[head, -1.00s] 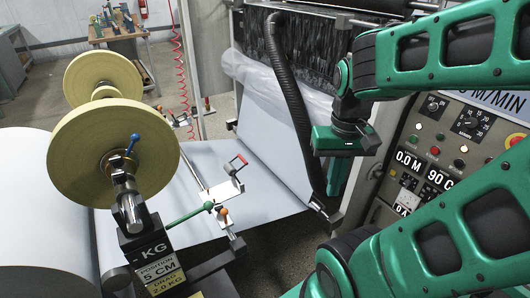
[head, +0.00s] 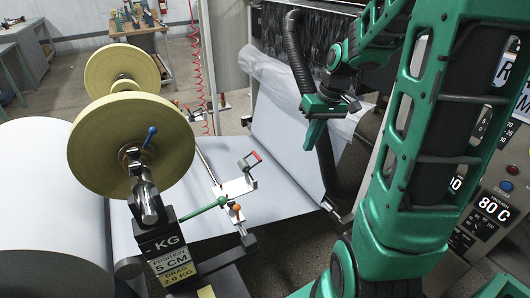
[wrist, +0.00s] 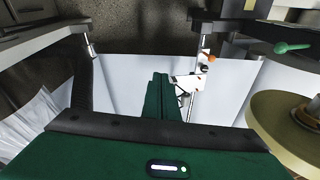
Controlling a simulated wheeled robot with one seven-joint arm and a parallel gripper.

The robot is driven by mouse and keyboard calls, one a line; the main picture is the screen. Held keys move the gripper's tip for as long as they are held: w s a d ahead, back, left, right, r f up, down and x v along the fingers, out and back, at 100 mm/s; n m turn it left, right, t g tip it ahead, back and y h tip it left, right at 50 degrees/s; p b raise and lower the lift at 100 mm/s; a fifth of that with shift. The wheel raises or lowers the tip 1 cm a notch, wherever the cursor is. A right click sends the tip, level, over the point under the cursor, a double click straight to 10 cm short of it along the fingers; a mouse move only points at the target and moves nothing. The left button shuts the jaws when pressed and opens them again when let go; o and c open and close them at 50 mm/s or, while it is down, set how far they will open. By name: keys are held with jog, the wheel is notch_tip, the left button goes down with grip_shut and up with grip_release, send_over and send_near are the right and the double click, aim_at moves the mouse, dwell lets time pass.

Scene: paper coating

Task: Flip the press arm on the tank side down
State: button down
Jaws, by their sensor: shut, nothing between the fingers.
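A smaller similar clamp (head: 187,111) shows farther back on the bar, too small to read clearly. I cannot tell which end is the tank side. My gripper (head: 310,143) is shut and empty, its fingers pointing down, in the air to the right of the red-gripped arm and apart from it. The wrist view shows the closed fingers (wrist: 160,76) with the white bracket (wrist: 186,82) just to their right.
Gold roll discs (head: 131,147) and a large white roll (head: 45,200) stand at left. A green lever (head: 206,212) and orange knob (head: 236,208) sit near the bracket. A black hose (head: 297,55) hangs just behind my gripper. A control panel (head: 490,205) is at right.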

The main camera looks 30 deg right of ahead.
jog(key=w+d+f+n+t+y, duration=0.1)
jog(key=w+d+f+y, duration=0.1)
jog(key=w, duration=0.6)
jog(key=w+d+f+n+t+y, duration=0.1)
jog(key=w+d+f+n+y, duration=0.1)
jog(key=w+f, duration=0.3)
jog(key=w+d, duration=0.1)
jog(key=w, duration=0.2)
jog(key=shift+f+t, duration=0.2)
jog(key=shift+t, duration=0.2)
jog(key=w+a+f, duration=0.3)
jog(key=a+f, duration=0.4)
jog(key=a, duration=0.1)
jog(key=shift+w+a+f, duration=0.35)
jog(key=shift+a+f, duration=0.05)
jog(key=shift+d, duration=0.1)
